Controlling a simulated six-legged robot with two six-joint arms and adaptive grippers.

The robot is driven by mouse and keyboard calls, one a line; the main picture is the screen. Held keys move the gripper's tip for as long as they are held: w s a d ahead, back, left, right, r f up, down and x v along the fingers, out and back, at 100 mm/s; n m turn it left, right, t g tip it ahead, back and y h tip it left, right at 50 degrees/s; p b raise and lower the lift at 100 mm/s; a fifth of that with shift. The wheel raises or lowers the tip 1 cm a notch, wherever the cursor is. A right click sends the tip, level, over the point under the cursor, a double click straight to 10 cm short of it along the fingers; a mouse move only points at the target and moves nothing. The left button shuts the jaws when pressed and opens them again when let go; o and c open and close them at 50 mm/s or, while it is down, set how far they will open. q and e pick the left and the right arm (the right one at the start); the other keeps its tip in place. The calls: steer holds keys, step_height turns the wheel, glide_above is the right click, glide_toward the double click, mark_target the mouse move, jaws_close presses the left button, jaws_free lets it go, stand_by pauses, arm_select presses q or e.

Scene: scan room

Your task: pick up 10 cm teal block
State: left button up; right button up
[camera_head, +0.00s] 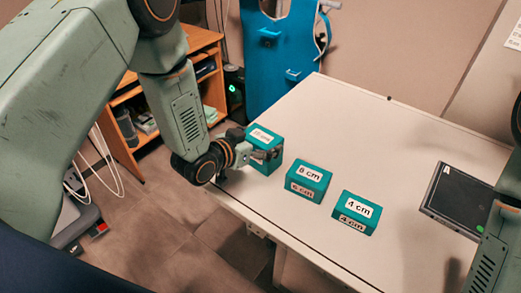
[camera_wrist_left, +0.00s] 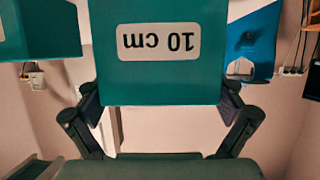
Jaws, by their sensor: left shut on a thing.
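The 10 cm teal block (camera_head: 263,136) stands at the table's left side in the head view, partly hidden by my left gripper. My left gripper (camera_head: 266,154) reaches it from the left and is shut on it. In the left wrist view the block (camera_wrist_left: 160,80) fills the top middle, with its "10 cm" label upside down. The fingers of my left gripper (camera_wrist_left: 160,104) press on its two sides. I cannot tell whether the block is clear of the table. My right gripper does not show; only part of that arm is at the right edge.
An 8 cm teal block (camera_head: 308,185) and a 4 cm teal block (camera_head: 356,213) stand to the right on the white table (camera_head: 380,130). A dark flat device (camera_head: 455,197) lies at the right. A wooden shelf (camera_head: 190,80) and blue panel (camera_head: 280,55) are behind.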

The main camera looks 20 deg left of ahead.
arm_select(q)
steer(key=shift+w+d+r, duration=0.1)
steer(key=shift+d+r, duration=0.05)
steer(key=shift+c, duration=0.5)
steer(key=shift+r, duration=0.1)
